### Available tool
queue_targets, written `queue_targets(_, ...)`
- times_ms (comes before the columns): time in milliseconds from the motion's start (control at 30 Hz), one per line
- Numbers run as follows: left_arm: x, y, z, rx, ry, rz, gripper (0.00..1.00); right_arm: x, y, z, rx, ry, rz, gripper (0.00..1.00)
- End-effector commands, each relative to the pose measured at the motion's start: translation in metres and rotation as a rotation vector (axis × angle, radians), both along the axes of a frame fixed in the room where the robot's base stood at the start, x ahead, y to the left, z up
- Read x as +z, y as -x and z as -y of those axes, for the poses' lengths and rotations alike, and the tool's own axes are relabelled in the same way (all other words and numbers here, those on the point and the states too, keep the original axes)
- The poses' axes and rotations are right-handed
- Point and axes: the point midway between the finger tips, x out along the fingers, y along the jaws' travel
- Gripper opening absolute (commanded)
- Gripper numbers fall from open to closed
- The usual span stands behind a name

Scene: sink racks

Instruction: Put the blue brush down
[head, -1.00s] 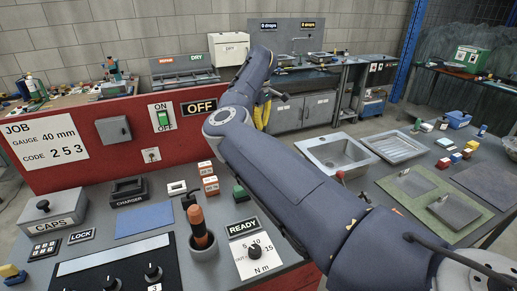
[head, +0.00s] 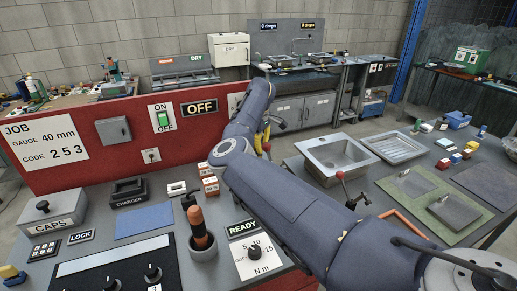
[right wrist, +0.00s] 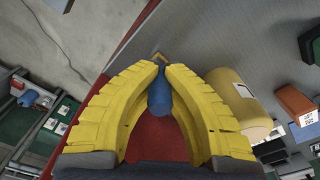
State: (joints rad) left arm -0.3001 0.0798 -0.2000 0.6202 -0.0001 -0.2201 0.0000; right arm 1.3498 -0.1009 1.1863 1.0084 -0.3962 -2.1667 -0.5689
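In the right wrist view, the yellow fingers of my right gripper (right wrist: 161,66) come together at their tips on a blue object (right wrist: 159,97), which looks like the blue brush. Its narrow part lies between the fingertips and its rounder part shows in the gap behind them, over a red surface. In the head view my right gripper (head: 265,135) is a small patch of yellow beyond the red panel, partly hidden by my arm. The brush cannot be made out there. My left gripper is not in view.
A yellow cylinder (right wrist: 238,106) lies close beside one finger in the right wrist view. In the head view the red panel (head: 75,142) stands behind the grey bench. A sink (head: 334,154), a ribbed tray (head: 396,147) and a green mat (head: 440,212) are at right.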

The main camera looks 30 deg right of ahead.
Motion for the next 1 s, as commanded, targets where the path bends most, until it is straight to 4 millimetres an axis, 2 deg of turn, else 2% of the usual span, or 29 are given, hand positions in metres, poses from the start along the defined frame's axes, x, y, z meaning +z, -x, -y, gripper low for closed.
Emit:
queue_targets(400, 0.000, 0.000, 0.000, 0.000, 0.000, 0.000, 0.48, -0.004, 0.000, 0.000, 0.000, 0.001, 0.000, 0.00)
queue_targets(433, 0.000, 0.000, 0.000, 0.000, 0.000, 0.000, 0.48, -0.004, 0.000, 0.000, 0.000, 0.001, 0.000, 0.09)
queue_targets(600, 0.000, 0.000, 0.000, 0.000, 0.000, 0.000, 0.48, -0.003, 0.000, 0.000, 0.000, 0.001, 0.000, 0.27)
queue_targets(867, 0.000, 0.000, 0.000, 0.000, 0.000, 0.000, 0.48, -0.002, 0.000, 0.000, 0.000, 0.000, 0.001, 0.27)
queue_targets(1000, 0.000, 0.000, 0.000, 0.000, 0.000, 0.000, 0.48, 0.008, -0.001, 0.000, 0.000, 0.001, 0.003, 0.27)
